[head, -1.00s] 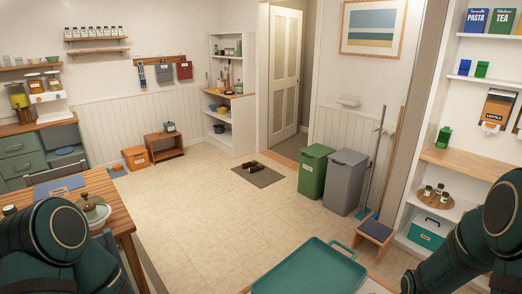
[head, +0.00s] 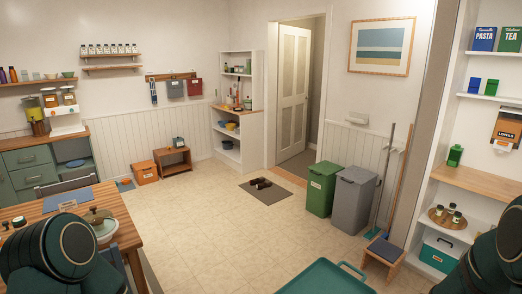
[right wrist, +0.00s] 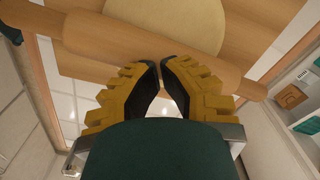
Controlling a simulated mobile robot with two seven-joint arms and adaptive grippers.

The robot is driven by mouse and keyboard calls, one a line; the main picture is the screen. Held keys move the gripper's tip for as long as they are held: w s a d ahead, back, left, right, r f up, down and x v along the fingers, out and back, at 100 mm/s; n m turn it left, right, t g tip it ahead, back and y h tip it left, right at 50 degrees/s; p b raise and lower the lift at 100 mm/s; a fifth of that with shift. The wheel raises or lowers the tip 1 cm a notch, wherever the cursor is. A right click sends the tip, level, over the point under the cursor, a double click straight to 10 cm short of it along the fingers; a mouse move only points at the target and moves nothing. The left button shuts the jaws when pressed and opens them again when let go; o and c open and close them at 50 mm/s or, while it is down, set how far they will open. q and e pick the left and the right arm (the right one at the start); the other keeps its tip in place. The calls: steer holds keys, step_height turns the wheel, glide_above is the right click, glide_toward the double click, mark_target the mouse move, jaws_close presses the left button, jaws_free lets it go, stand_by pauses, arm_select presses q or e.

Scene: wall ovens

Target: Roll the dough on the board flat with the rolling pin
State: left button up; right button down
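In the right wrist view, the wooden rolling pin (right wrist: 190,65) lies across the upper part of the picture, just past my right fingertips. The pale round dough (right wrist: 170,18) shows beyond it, cut by the top edge, on a light wooden surface (right wrist: 255,25) that looks like the board. My right gripper (right wrist: 161,66) has its yellow fingers drawn near each other with a narrow gap at the tips. Whether they touch or grip the pin is unclear. The head view shows none of these objects and neither gripper's fingers.
In the head view, a teal tray (head: 325,279) is at the bottom. A wooden table (head: 115,212) with a lidded pot stands left. Green (head: 321,188) and grey (head: 352,198) bins, a stool (head: 382,252) and white shelves (head: 470,150) are right.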

steer(key=shift+w+a, duration=0.6)
steer(key=shift+w, duration=0.1)
stand_by(0.4)
steer(key=shift+s+d, duration=0.75)
steer(key=shift+s, duration=0.2)
stand_by(0.9)
steer(key=shift+w+a+p, duration=0.35)
steer(key=shift+w+a, duration=0.4)
steer(key=shift+w, duration=0.2)
stand_by(0.8)
steer(key=shift+s+d, duration=0.75)
steer(key=shift+s, duration=0.2)
stand_by(0.8)
steer(key=shift+w+a, duration=0.35)
steer(key=shift+w, duration=0.15)
stand_by(0.8)
